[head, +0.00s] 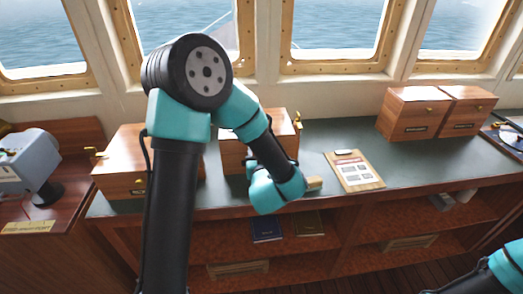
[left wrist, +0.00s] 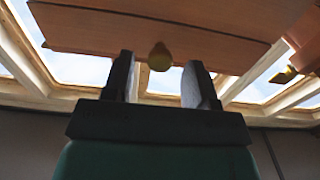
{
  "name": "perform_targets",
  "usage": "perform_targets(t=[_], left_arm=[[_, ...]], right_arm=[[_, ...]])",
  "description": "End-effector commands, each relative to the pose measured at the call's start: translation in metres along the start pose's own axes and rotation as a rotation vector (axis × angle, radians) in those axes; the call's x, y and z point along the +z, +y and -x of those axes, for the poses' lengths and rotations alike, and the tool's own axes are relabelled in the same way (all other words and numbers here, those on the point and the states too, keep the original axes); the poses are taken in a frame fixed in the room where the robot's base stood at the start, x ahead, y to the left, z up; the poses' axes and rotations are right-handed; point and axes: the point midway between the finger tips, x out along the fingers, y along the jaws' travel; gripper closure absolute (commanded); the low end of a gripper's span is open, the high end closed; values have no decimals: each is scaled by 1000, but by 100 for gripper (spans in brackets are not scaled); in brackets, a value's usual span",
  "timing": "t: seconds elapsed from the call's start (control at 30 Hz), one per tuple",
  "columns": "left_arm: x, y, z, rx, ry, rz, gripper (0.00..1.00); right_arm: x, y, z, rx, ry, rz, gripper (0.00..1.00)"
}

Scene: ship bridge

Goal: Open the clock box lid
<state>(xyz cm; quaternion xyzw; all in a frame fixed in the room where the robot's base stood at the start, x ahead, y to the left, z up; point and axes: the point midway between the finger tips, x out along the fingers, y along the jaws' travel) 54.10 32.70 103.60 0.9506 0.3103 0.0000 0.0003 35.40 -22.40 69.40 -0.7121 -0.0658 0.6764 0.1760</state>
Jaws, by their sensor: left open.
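Several wooden boxes with brass fittings stand on the dark counter; I cannot read which label names the clock box. A middle wooden box (head: 283,128) is partly hidden behind my left arm in the head view, and its lid looks closed. In the left wrist view, my left gripper (left wrist: 158,78) is open below a wooden box (left wrist: 160,28). A round brass knob (left wrist: 159,57) shows between the two fingertips, and the jaws are not shut on it. In the head view my left fingers are hidden. Only a piece of my right arm shows at the lower right.
Another wooden box (head: 120,178) stands to the left, and two more (head: 405,112) (head: 466,112) stand at the back right. A clipboard (head: 354,171) lies on the counter (head: 345,134). Books (head: 266,229) sit on the shelf below. A grey device (head: 30,160) is at far left.

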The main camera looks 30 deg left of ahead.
Motion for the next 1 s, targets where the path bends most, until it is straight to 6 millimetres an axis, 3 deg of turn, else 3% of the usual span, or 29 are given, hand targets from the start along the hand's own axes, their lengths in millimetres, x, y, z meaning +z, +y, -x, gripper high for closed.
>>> perform_targets(t=[0.2,0.47,1.0], left_arm=[[0,-3,-17,-4,0,-1,48],[0,-3,-18,-4,0,-1,48],[0,-3,-17,-5,0,-1,98]], right_arm=[[0,0,0,0,0,0,57],[0,0,0,0,0,0,57],[0,0,0,0,0,0,57]])
